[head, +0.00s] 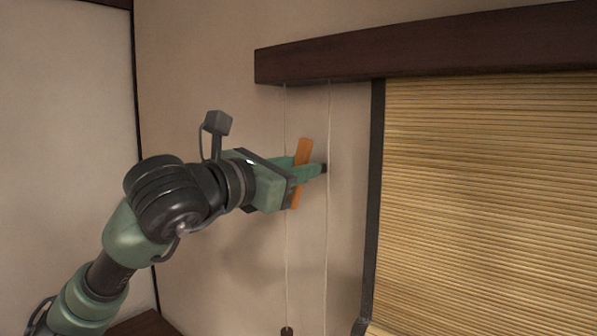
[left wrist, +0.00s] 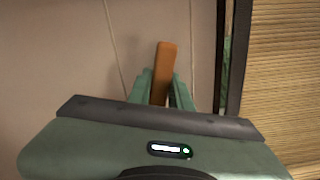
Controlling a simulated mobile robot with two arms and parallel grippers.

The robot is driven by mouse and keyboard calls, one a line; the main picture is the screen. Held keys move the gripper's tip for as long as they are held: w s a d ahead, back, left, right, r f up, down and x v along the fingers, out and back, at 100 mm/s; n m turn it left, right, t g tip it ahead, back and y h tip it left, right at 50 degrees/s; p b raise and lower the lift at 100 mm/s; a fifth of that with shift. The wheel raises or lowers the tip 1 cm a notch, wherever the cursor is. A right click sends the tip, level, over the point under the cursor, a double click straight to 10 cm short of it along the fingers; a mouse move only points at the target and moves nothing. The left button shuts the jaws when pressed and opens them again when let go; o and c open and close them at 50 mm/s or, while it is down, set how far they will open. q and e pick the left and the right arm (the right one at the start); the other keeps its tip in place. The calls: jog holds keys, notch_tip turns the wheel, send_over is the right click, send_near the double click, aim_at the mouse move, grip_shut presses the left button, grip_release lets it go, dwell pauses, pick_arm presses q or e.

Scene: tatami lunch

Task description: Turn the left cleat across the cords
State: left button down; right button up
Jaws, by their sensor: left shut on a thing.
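The left cleat (head: 304,150) is an orange-brown wooden bar on the wall, close to upright with its top leaning slightly right in the head view. It also shows in the left wrist view (left wrist: 165,60), between the fingers. My left gripper (head: 308,171) is shut on the cleat's middle; its fingers also show in the left wrist view (left wrist: 164,88). Two thin pale cords, a left cord (head: 286,240) and a right cord (head: 327,230), hang on either side of the cleat. The gripper hides part of the cleat and of the left cord. My right gripper is not in view.
A dark wooden rail (head: 420,50) runs above the cords. A small dark cord end (head: 287,331) hangs low on the left cord. The wall left of the cords is bare.

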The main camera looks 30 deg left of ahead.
pick_arm(q)
jog(key=m+b, duration=0.1)
jog(key=m, duration=0.2)
jog(key=shift+d+f+m, duration=0.1)
jog(key=shift+d+m, duration=0.05)
jog(key=shift+m, duration=0.25)
jog(key=m, duration=0.3)
jog(key=shift+d+f+m+b, duration=0.15)
jog(key=shift+m+b, duration=0.15)
jog(key=m, duration=0.4)
jog(key=shift+d+f+b, duration=0.15)
jog(key=shift+f+b, duration=0.05)
jog(key=shift+b, duration=0.1)
jog(key=shift+f+m, duration=0.15)
jog(key=shift+m, duration=1.45)
jog(key=c, duration=1.3)
grip_release()
